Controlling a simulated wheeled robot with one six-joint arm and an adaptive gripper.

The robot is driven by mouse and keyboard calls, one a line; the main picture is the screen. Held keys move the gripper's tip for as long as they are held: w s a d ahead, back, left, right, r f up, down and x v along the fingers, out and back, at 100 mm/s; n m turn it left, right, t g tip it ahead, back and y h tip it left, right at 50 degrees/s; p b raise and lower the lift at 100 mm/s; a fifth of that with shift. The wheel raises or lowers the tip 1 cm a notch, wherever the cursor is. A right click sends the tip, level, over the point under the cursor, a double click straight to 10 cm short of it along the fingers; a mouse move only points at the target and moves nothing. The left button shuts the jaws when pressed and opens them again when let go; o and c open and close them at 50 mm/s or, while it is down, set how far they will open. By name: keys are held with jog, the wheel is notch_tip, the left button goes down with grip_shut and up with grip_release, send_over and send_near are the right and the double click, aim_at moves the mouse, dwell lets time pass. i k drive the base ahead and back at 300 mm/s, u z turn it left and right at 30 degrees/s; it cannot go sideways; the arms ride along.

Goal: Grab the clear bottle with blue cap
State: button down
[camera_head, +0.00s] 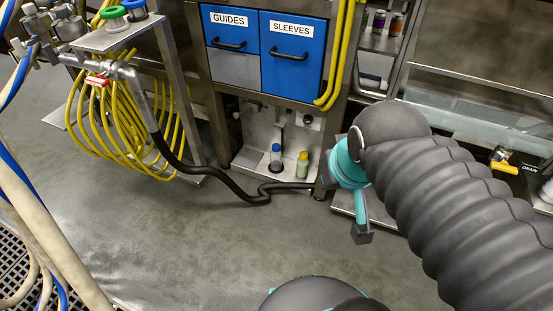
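The bottle with the blue cap (276,158) stands upright on a low metal shelf, under the blue drawers. Its body looks dark against the shelf, and it is small in view. My gripper (342,209) is to the right of the bottle and nearer to me, apart from it. One teal finger with a grey pad hangs down. The other finger seems to be at the left, by the cabinet's leg. The fingers look spread, with nothing seen between them.
A yellow-green bottle (302,165) stands just right of the blue-capped one. A black hose (235,187) runs across the floor in front of the shelf. Yellow hose coils (120,115) hang at left. Blue drawers (291,55) overhang the shelf. The middle floor is clear.

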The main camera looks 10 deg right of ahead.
aim_at(275, 153)
jog(key=u, duration=2.25)
jog(key=i, duration=1.6)
jog(key=z, duration=3.85)
